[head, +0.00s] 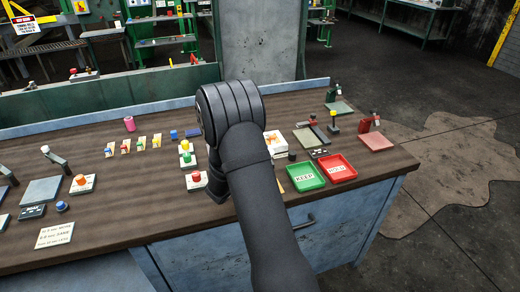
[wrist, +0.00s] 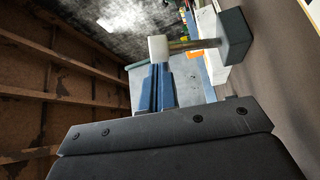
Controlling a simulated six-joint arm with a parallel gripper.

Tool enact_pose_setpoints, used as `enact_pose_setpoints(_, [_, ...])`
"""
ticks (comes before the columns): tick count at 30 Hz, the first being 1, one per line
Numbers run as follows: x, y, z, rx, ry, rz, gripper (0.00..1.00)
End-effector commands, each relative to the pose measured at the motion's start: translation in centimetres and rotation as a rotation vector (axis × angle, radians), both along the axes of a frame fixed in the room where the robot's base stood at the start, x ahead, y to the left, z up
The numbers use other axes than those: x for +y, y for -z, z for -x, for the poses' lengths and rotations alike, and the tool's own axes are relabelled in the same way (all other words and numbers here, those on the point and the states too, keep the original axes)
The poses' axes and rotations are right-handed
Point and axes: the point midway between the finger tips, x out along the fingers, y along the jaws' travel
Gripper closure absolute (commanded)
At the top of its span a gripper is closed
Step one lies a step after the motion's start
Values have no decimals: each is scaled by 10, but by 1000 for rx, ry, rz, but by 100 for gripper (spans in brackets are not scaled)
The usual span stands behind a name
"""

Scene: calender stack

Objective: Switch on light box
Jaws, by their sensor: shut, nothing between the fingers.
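In the wrist view my gripper (wrist: 157,68) is shut and empty, its blue fingers together. The fingertips are at or just short of a white knob (wrist: 158,48); I cannot tell whether they touch. The knob sits on the end of a metal rod (wrist: 193,45) that sticks out of a dark grey block (wrist: 235,38). A white box (wrist: 216,50) stands behind the block. In the head view a white box with an orange picture (head: 274,144), likely the light box, is partly hidden behind my arm. My gripper is hidden there too.
On the bench (head: 120,225) a green KEEP tray (head: 305,186) and a red tray (head: 338,177) lie right of my arm. Button units (head: 196,180) stand close on its left. Small picture cards (head: 126,146) and a pink cylinder (head: 129,123) stand farther left.

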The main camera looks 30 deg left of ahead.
Motion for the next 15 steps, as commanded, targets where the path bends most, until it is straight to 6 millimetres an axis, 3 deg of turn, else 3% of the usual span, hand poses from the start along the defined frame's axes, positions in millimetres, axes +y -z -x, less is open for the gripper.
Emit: enact_pose_setpoints(15, [-4, 1, 4, 1, 0, 1, 100])
